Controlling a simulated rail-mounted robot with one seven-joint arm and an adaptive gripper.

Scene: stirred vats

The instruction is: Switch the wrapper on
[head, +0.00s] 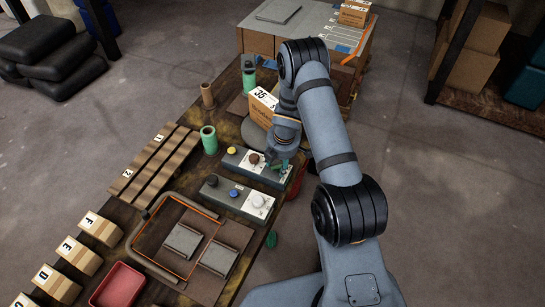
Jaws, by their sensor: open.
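I cannot tell for sure which part is the wrapper. One grey control box (240,158) has a yellow button, a brown knob and a white panel. A second control box (228,193) nearer to me has a black button, a blue button and a white knob (259,201). A carton marked 35 (262,104) stands behind the boxes, partly hidden by my arm. My gripper (280,165) is open, with greenish fingers, pointing down over the right part of the farther control box, just right of the brown knob. Whether it touches the box cannot be told.
A slatted rack (155,166), a wire frame (178,237) with grey plates, lettered cartons (80,256) and a red tray (117,287) fill the table's left and front.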

